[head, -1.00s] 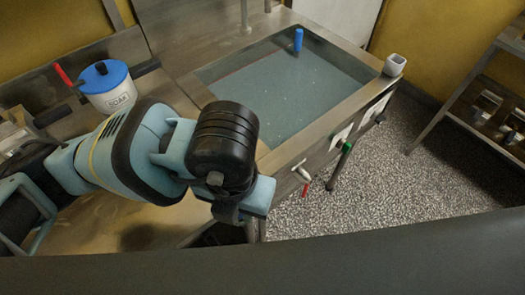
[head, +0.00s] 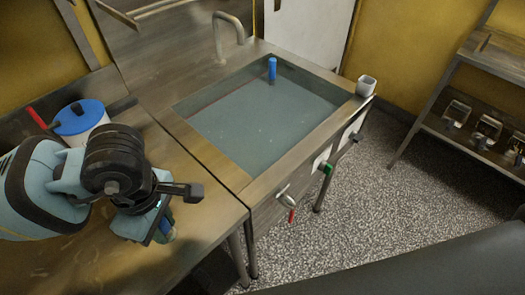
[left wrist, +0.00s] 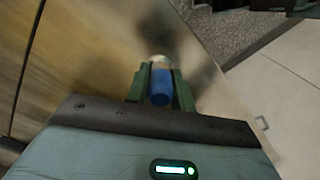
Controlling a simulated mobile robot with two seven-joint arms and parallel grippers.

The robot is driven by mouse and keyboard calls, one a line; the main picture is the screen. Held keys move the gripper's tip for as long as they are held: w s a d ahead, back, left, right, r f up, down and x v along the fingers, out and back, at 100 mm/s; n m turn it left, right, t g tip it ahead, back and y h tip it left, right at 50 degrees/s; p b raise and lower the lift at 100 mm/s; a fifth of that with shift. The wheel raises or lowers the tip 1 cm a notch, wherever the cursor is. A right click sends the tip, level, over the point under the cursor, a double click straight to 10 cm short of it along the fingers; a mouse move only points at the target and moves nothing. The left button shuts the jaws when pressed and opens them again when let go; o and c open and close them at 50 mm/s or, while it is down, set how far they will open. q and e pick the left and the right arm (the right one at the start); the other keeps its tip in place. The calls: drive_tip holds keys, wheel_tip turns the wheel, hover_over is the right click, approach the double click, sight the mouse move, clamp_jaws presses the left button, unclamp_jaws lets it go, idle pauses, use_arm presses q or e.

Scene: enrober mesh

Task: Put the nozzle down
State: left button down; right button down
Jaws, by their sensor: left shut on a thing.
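My left gripper (head: 166,222) is shut on the nozzle, a small blue piece with a pale tip. In the left wrist view the nozzle (left wrist: 160,88) sits between the two green fingers of the gripper (left wrist: 160,78). In the head view only a bit of the nozzle shows, beside the dark wrist parts. The gripper is near the right front edge of the metal counter (head: 75,245). I cannot tell whether the nozzle touches the counter. My right gripper is not in view.
A sink of cloudy water (head: 255,115) lies behind, with a blue upright piece (head: 272,68) at its far side and a grey cup (head: 367,86) at its right corner. A blue-lidded pot (head: 80,120) stands at left. A shelf rack (head: 470,130) stands right.

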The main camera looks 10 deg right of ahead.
use_arm(q)
drive_tip(key=a+m, duration=0.2)
drive_tip(key=m, duration=0.1)
drive_tip(key=w+a+m, duration=0.1)
drive_tip(key=a+m, duration=0.1)
drive_tip(key=m, duration=0.1)
drive_tip(key=w+a+m, duration=0.1)
drive_tip(key=a+m, duration=0.1)
drive_tip(key=m, duration=0.1)
drive_tip(key=shift+a+r, duration=0.15)
drive_tip(key=a+m, duration=0.1)
drive_tip(key=m, duration=0.1)
drive_tip(key=a+m, duration=0.1)
drive_tip(key=m, duration=0.1)
drive_tip(key=shift+w+a+r, duration=0.1)
drive_tip(key=shift+w+a, duration=0.05)
